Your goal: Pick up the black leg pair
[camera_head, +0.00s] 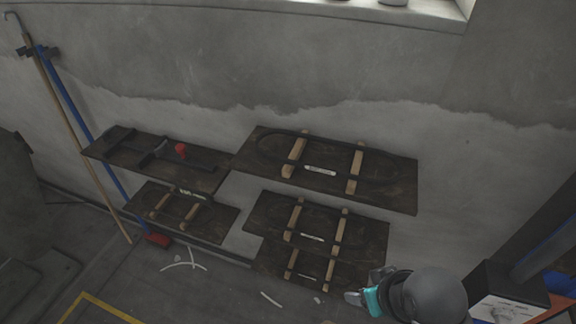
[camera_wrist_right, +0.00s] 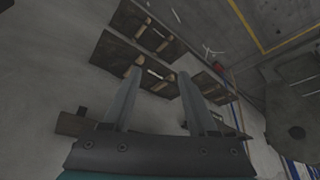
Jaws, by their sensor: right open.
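Dark shelf boards are mounted on the wall in the head view. The upper left board (camera_head: 215,181) carries long black parts (camera_head: 152,157) and a small red piece (camera_head: 181,151). Other boards have black outlines, pale labels and wooden bars. I cannot tell which black parts are the leg pair. My right gripper (camera_head: 352,298) is at the lower right, beside the lowest board and apart from it. In the right wrist view its two fingers (camera_wrist_right: 158,82) are spread with nothing between them. My left gripper is not in view.
The large upper right board (camera_head: 400,196) holds two wooden bars (camera_head: 355,170). Boards below it (camera_head: 259,215) hold more. A broom with a red head (camera_head: 158,240) leans at the left. A dark box (camera_head: 497,283) stands at the lower right. White scraps lie on the floor.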

